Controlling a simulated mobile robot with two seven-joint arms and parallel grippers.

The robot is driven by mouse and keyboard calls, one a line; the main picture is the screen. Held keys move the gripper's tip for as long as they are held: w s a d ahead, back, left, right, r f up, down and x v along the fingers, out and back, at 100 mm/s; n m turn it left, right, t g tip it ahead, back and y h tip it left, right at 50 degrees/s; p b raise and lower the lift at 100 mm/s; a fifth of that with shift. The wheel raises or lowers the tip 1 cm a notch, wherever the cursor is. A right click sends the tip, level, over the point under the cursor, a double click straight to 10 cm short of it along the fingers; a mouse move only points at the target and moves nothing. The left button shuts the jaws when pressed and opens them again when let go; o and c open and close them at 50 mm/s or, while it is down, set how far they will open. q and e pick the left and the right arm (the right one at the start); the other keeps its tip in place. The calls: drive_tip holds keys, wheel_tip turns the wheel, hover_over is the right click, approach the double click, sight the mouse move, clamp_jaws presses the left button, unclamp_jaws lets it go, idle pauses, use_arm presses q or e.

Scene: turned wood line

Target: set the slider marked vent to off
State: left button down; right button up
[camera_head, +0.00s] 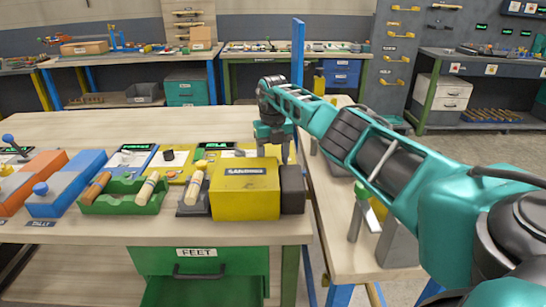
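No slider with a readable vent mark shows in the head view. Small panels with green displays stand along the back of the workbench (100,232), and their small lettering is too blurred to read. My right gripper (273,148) points down at the end of the teal arm, beyond the yellow box (245,195). The box hides part of the area around its fingertips, and I cannot tell whether it is open or shut. My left gripper is out of view.
A green tray (123,209) holds turned wooden pieces. A blue block (70,181) and an orange block (36,176) stand at the left. A green drawer marked FEET (198,262) is below. A side table (338,225) carries grey items. The bench's back left is clear.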

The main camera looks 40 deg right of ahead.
wheel_tip(320, 180, up, 13)
drive_tip(key=shift+p, duration=0.45)
drive_tip(key=shift+a+f, duration=0.1)
idle(0.5)
